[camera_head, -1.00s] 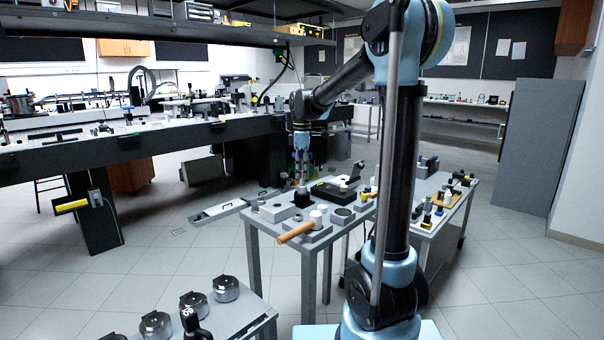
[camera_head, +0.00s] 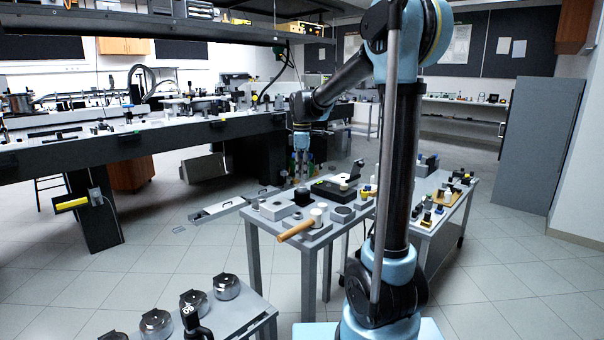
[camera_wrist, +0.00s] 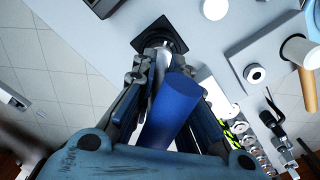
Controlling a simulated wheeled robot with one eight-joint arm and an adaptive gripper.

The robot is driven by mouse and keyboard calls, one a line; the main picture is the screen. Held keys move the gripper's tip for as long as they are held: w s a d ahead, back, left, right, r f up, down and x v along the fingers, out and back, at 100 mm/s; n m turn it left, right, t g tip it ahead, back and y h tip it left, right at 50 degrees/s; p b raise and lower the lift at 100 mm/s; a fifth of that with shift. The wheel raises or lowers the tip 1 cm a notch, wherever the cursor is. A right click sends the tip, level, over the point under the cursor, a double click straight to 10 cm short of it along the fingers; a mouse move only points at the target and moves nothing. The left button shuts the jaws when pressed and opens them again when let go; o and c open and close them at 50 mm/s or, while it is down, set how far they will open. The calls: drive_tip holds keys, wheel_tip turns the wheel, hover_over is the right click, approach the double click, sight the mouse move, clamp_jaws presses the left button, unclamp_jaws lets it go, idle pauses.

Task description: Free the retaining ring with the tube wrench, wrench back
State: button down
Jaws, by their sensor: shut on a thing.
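My gripper (camera_wrist: 165,85) is shut on a blue cylinder (camera_wrist: 172,105), which looks like the handle of the tube wrench. It also shows in the head view (camera_head: 301,172), above the front table. A grey metal part (camera_wrist: 155,66) lies between the fingers, over a square black block (camera_wrist: 178,43). That block also shows in the head view (camera_head: 302,197). Whether the metal part touches the block is unclear. I cannot make out the retaining ring; the fingers and grey part cover part of the block.
The grey table (camera_head: 262,222) also carries a mallet with a wooden handle (camera_head: 297,230), grey blocks and a black tray (camera_head: 333,190). A side table with small parts (camera_head: 428,227) stands at the right. Lidded metal pots (camera_head: 226,287) stand on the near left table.

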drive_tip(key=n, duration=0.5)
drive_tip(key=shift+r+n, duration=0.1)
drive_tip(key=shift+n, duration=0.8)
drive_tip(key=n, duration=0.6)
drive_tip(key=shift+n, duration=0.4)
drive_tip(key=shift+r+n, duration=0.1)
drive_tip(key=shift+n, duration=0.7)
drive_tip(key=n, duration=0.5)
